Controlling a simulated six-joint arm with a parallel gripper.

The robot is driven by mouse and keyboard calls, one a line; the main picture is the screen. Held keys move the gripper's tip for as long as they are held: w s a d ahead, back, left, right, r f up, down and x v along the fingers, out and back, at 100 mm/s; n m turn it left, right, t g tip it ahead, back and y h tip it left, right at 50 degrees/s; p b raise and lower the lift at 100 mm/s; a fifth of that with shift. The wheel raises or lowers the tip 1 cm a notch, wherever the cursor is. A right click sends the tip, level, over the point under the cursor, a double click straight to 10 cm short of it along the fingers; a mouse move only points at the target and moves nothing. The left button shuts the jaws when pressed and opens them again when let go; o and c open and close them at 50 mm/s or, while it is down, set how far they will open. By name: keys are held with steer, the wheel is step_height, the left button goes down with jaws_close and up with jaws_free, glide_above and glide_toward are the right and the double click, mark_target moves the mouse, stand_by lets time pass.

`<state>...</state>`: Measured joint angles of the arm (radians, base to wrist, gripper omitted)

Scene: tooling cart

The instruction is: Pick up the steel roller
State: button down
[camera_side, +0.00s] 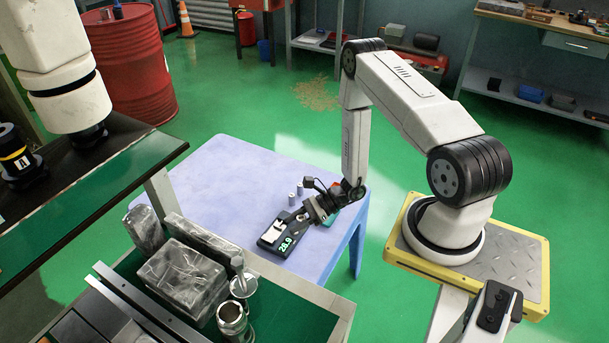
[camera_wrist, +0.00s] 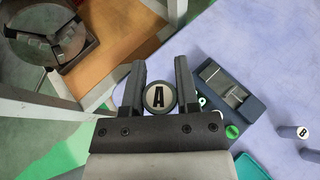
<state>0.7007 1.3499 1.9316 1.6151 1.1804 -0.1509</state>
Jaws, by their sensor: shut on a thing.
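A steel roller with a pale round end marked "A" (camera_wrist: 160,97) sits between the two fingers of my gripper (camera_wrist: 160,85) in the wrist view. The fingers are shut on its sides. In the side view my gripper (camera_side: 306,213) is low over the lavender table, beside a dark device; the held roller cannot be made out there. A second roller marked "B" (camera_wrist: 302,132) stands on the table, with another small roller (camera_wrist: 311,155) close by. In the side view two small rollers (camera_side: 292,199) stand just behind my gripper.
A teal item (camera_wrist: 250,167) lies near my gripper. A green-topped cart with wrapped blocks (camera_side: 180,280) stands in front. The table's back left is clear.

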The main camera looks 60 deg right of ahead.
steer(key=shift+s+a+r, duration=0.1)
steer(key=shift+s+r, duration=0.2)
steer(key=shift+s, duration=0.3)
steer(key=shift+s+a+r, duration=0.1)
steer(key=shift+s+r, duration=0.15)
steer(key=shift+s, duration=0.35)
steer(key=shift+w+r, duration=0.1)
steer(key=w+a+r, duration=0.3)
steer(key=w+r, duration=0.3)
steer(key=r, duration=0.5)
steer(key=w+a+r, duration=0.3)
steer(key=w+r, duration=0.3)
steer(key=r, duration=0.6)
steer(key=shift+w+r+n+g, duration=0.2)
steer(key=shift+w+n+g, duration=0.05)
steer(key=shift+n+g, duration=0.05)
steer(key=shift+f+y, duration=0.1)
steer(key=shift+y, duration=0.2)
